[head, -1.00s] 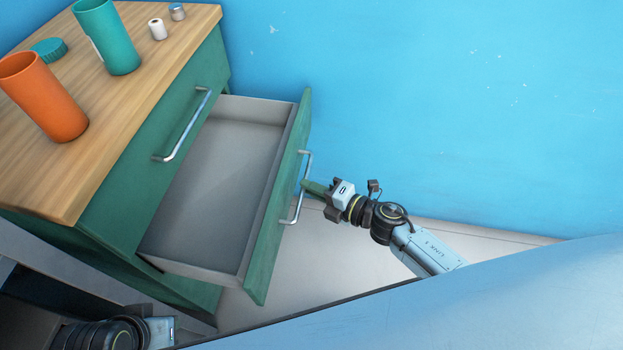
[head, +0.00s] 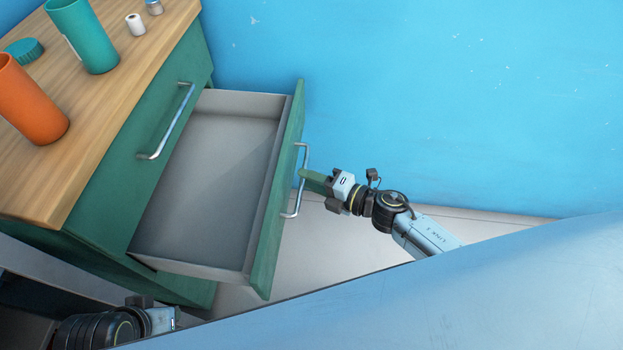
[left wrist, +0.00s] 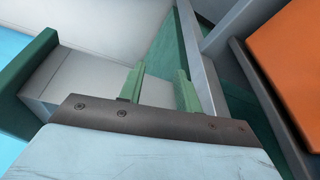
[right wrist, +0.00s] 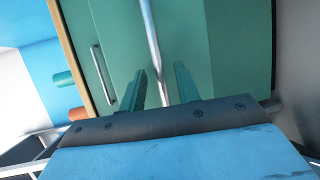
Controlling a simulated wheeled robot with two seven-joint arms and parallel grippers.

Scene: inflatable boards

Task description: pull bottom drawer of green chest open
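The green chest (head: 75,235) stands at the left in the head view. Its lower drawer (head: 205,190) is pulled well out, grey and empty inside, with a metal bar handle (head: 303,165) on its front. My right gripper (head: 315,178) is at this handle. In the right wrist view the handle (right wrist: 150,40) runs between its two green fingers (right wrist: 160,80), which are apart with gaps beside the bar. The upper drawer, with its handle (head: 170,118), is shut. My left gripper (left wrist: 158,82) is open and empty; its fingers are hidden in the head view.
An orange cup (head: 30,100), a teal cup (head: 85,35), a teal lid (head: 24,52) and two small containers stand on the wooden top. A blue wall (head: 430,90) rises behind. Pale floor (head: 325,260) is clear beside the drawer.

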